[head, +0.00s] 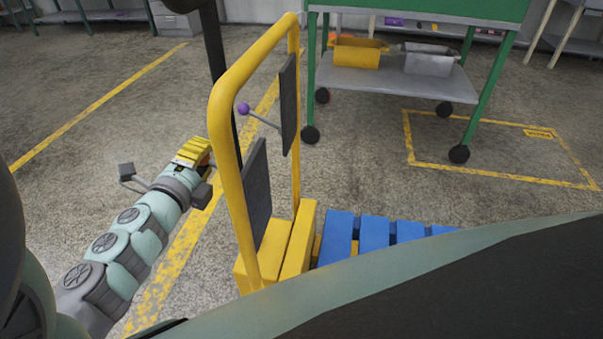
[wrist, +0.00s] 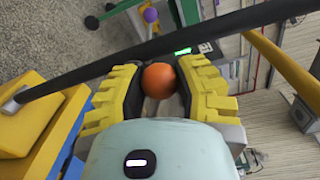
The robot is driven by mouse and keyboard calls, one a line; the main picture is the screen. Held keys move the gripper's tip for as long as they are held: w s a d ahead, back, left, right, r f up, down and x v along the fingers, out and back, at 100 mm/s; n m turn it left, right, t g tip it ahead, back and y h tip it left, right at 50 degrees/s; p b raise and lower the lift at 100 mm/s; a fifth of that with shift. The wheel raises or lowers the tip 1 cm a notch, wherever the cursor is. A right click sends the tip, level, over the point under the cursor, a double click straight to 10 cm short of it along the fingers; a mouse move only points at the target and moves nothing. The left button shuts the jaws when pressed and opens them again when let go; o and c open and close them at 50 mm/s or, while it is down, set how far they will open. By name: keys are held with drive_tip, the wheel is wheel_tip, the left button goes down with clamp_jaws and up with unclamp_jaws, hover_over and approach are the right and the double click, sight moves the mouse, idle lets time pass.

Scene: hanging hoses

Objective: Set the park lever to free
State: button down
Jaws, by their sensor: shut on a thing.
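A yellow tube frame (head: 222,120) stands on a yellow base with dark panels in the head view. A thin rod with a purple ball knob (head: 243,108) sticks out from its upper panel; the knob also shows at the top of the wrist view (wrist: 150,14). My gripper (head: 195,150) is left of the frame. In the wrist view its yellow fingers (wrist: 160,80) are shut around an orange ball knob (wrist: 158,80).
A black post (head: 214,45) rises beside the frame; it crosses above my fingers in the wrist view (wrist: 100,68). Blue slats (head: 372,240) lie right of the base. A green wheeled cart (head: 485,85) stands behind. Floor on the left is open.

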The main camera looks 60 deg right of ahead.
drive_tip(key=shift+d+r, duration=0.1)
drive_tip(key=shift+r, duration=0.05)
drive_tip(key=c, duration=0.6)
unclamp_jaws()
drive_tip(key=shift+s+a, duration=0.1)
drive_tip(key=shift+a, duration=0.45)
drive_tip(key=v, duration=1.1)
drive_tip(key=shift+s, duration=0.15)
